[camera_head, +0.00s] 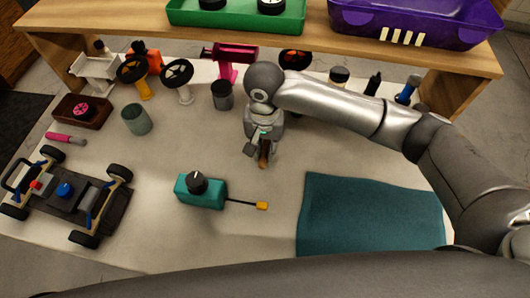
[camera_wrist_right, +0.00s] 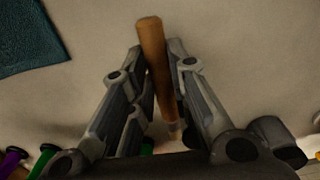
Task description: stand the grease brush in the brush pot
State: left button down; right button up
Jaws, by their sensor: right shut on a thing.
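The grease brush shows as a brown wooden handle (camera_head: 264,155) below my right gripper (camera_head: 262,141). In the right wrist view the brush handle (camera_wrist_right: 153,60) lies between the two fingers of the right gripper (camera_wrist_right: 157,52), which is shut on it; its lower end passes down toward the palm. I cannot see bristles clearly. Two open cups stand on the table: a dark grey one (camera_head: 222,96) just left of the gripper and a grey-green one (camera_head: 137,120) further left. I cannot tell for sure which is the brush pot. My left gripper is not in view.
A teal box with a black knob (camera_head: 205,190) and a yellow-tipped rod lies in front. A teal cloth (camera_head: 370,215) lies to the right. An RC car chassis (camera_head: 70,195) is at left. Small wheels on stands (camera_head: 178,80) and a wooden shelf (camera_head: 360,48) line the back.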

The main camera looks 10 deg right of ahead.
aim_at(265, 149)
jog(key=f, duration=0.3)
jog(key=shift+w+f, duration=0.2)
jog(key=shift+f, duration=0.1)
jog(key=o, duration=0.9)
jog(key=shift+f, duration=0.1)
jog(key=shift+c, duration=0.2)
notch_tip(265, 149, up, 12)
jog(key=shift+r+p, duration=0.15)
jog(key=shift+p, duration=0.2)
